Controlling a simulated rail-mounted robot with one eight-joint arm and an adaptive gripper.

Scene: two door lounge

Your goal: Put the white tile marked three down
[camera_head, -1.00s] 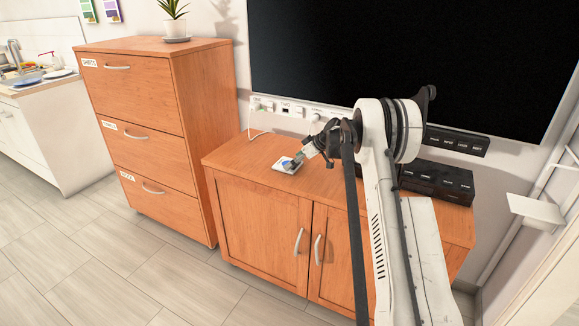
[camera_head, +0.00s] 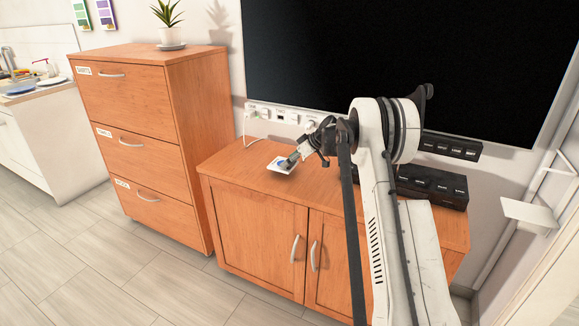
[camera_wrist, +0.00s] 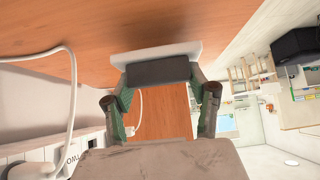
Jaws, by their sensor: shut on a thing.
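The white tile (camera_head: 280,166) is at the end of my gripper (camera_head: 292,162), over the left part of the wooden cabinet's top (camera_head: 245,170). A small blue patch shows on or beside it, and no number can be read. In the wrist view the tile (camera_wrist: 185,49) is a pale slab at the fingertips, partly hidden by a dark finger pad. My gripper (camera_wrist: 160,72) is shut on the tile. The tile is very close to the wooden surface, and I cannot tell whether it touches.
A switch and socket strip (camera_head: 285,116) with a white cable (camera_head: 246,130) runs along the wall behind. A black box with buttons (camera_head: 432,187) stands at the cabinet's right. A taller drawer unit (camera_head: 140,145) stands left, bearing a potted plant (camera_head: 168,15). A large black screen (camera_head: 400,60) hangs above.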

